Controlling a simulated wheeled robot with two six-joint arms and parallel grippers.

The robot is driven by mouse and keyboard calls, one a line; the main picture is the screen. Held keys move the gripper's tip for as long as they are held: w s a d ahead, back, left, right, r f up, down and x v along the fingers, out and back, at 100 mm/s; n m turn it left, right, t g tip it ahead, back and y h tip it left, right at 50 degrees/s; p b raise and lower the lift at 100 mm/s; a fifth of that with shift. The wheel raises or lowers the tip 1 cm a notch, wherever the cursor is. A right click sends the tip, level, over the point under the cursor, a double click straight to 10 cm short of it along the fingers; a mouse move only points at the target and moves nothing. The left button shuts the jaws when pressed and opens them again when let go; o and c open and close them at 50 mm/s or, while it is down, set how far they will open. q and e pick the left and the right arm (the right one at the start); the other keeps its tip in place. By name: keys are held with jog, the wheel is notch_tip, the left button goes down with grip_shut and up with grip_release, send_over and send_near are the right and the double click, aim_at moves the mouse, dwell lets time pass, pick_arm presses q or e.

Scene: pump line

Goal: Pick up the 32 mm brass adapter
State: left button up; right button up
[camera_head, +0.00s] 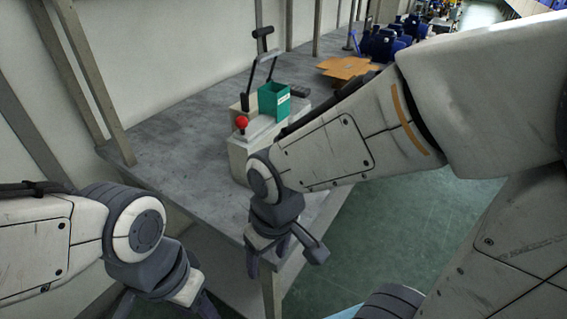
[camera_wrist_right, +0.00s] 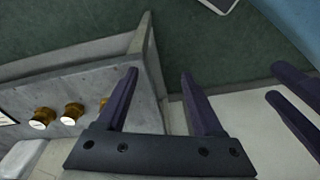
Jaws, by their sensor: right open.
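Three brass adapters show in the right wrist view: one at the left (camera_wrist_right: 42,118), one beside it (camera_wrist_right: 72,113), and one (camera_wrist_right: 104,102) partly hidden behind a finger of my right gripper. They sit in a row on a grey surface. I cannot tell which is the 32 mm one. I make out none in the head view. My right gripper (camera_head: 286,260) is open and empty over the bench's front corner; its fingers (camera_wrist_right: 159,74) point past the surface edge, right of the adapters. My left gripper (camera_head: 165,303) is at the lower left, its fingers apart and cut off by the frame.
The grey bench (camera_head: 185,130) runs along the wall. On it stands a fixture with a red knob (camera_head: 241,122), a green box (camera_head: 273,101) and a black lever. A brown cardboard piece (camera_head: 347,67) and blue pumps (camera_head: 383,43) lie farther back. Green floor is open at right.

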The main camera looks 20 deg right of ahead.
jog(key=w+d+r+m+t+p, duration=0.1)
jog(key=w+d+r+m+p, duration=0.1)
jog(key=w+d+r+p, duration=0.4)
jog(key=w+d+r+m+p, duration=0.2)
jog(key=w+d+r+p, duration=0.1)
jog(key=r+p, duration=0.55)
jog(key=w+f, duration=0.2)
jog(key=f, duration=0.1)
jog(key=w+d+f+m+g+p, duration=0.1)
jog(key=w+f, duration=0.2)
jog(key=f, duration=0.1)
jog(key=w+f+g+h, duration=0.1)
jog(key=w+f, duration=0.2)
jog(key=shift+w+d+f+m, duration=0.15)
jog(key=shift+d+f+m, duration=0.1)
jog(key=shift+m, duration=0.15)
jog(key=shift+f+p, duration=0.9)
jog(key=shift+f, duration=2.05)
jog(key=shift+c, duration=0.3)
grip_shut()
